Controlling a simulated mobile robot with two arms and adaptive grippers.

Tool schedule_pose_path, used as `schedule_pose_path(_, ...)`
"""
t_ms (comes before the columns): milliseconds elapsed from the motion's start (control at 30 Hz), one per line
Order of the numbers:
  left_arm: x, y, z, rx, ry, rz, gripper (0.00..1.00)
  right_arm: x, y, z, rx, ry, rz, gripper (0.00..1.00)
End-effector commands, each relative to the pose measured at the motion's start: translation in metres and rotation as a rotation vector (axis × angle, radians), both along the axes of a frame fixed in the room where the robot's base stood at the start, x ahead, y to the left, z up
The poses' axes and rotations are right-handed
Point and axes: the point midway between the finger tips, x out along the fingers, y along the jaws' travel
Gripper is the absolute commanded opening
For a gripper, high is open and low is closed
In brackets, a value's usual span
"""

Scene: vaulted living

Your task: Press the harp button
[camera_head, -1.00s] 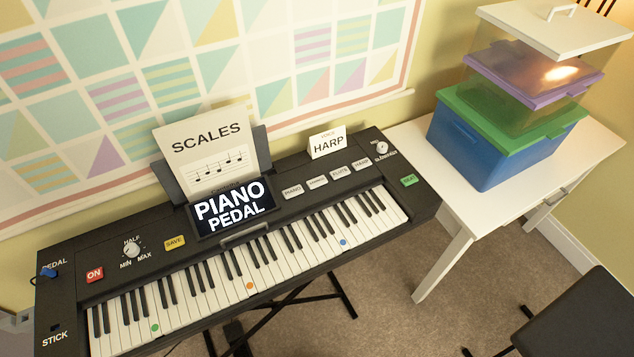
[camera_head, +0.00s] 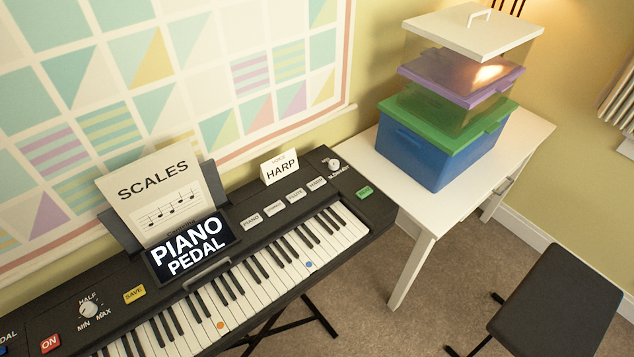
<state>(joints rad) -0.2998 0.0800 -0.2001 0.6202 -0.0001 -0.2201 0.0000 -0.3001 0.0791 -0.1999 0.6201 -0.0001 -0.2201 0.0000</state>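The black keyboard (camera_head: 245,226) runs diagonally from the lower left to the middle of the head view. A row of white voice buttons lies above the keys: the piano button (camera_head: 251,221), a second button (camera_head: 273,208) with small text, the flute button (camera_head: 296,196) and the harp button (camera_head: 317,184) at the right end. A "VOICE HARP" card (camera_head: 281,167) stands behind the row. The screen (camera_head: 190,247) reads "PIANO PEDAL". Neither of my grippers is in view.
A green button (camera_head: 365,192) and a knob (camera_head: 333,164) sit right of the harp button. A white table (camera_head: 400,190) with stacked boxes (camera_head: 440,150) stands to the right. A black bench (camera_head: 563,300) is at the lower right. Carpet shows between bench and keyboard.

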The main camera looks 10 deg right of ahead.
Motion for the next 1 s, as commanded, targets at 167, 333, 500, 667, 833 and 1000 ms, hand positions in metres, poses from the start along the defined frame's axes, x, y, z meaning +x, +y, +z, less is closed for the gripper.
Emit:
schedule_pose_path(167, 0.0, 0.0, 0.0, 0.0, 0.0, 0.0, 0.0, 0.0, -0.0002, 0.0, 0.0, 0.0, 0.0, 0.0)
schedule_pose_path(333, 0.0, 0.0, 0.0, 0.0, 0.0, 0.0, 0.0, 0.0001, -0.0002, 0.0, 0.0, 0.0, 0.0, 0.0)
schedule_pose_path(500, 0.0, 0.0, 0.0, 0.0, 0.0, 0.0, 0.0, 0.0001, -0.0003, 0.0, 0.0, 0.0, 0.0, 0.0)
schedule_pose_path(667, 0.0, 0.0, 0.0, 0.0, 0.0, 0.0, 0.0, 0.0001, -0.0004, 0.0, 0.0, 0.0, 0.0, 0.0)
schedule_pose_path(833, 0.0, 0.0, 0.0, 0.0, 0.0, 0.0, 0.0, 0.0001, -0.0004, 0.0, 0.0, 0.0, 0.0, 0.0)
schedule_pose_path(1000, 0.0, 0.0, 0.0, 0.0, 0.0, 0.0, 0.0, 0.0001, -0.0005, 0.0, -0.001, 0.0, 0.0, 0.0)
